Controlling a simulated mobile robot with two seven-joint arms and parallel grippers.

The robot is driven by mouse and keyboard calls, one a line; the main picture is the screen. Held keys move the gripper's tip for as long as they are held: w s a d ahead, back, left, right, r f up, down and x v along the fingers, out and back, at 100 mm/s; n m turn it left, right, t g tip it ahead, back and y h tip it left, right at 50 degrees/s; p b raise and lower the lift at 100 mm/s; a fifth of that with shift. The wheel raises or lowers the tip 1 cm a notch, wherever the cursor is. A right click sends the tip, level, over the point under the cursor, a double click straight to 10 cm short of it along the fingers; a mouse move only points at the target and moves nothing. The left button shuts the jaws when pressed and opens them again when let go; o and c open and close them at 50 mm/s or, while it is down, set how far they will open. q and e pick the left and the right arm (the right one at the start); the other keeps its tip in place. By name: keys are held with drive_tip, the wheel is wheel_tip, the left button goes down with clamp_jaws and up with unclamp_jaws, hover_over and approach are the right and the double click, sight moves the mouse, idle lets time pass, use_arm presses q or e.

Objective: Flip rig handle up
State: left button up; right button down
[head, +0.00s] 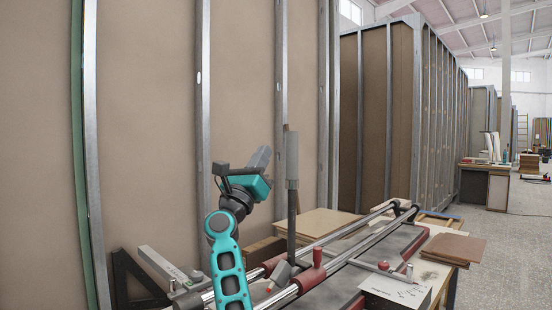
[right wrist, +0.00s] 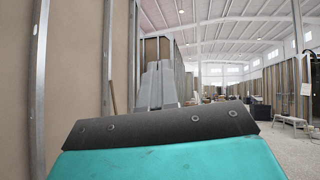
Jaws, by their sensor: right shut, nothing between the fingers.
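The rig (head: 345,240) lies along the bench at the lower middle of the head view, with two steel rails and red clamps. Its handle (head: 291,172), a grey grip on a dark rod, stands upright from the near part of the rig. My right gripper (head: 262,158) is at the height of the grip, just left of it in the picture; I cannot tell whether they touch. In the right wrist view its grey fingers (right wrist: 158,84) are together with nothing between them. My left gripper is not in view.
A tan panel wall with metal studs (head: 202,90) stands behind the bench. Brown boards (head: 455,247) lie at the bench's right end, and a white box with print (head: 396,288) sits at the front. Open floor (head: 510,250) lies to the right.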

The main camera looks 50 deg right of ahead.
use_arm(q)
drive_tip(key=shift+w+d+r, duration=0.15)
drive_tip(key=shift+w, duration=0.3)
use_arm(e)
drive_tip(key=shift+s+a, duration=0.2)
drive_tip(key=shift+a, duration=2.05)
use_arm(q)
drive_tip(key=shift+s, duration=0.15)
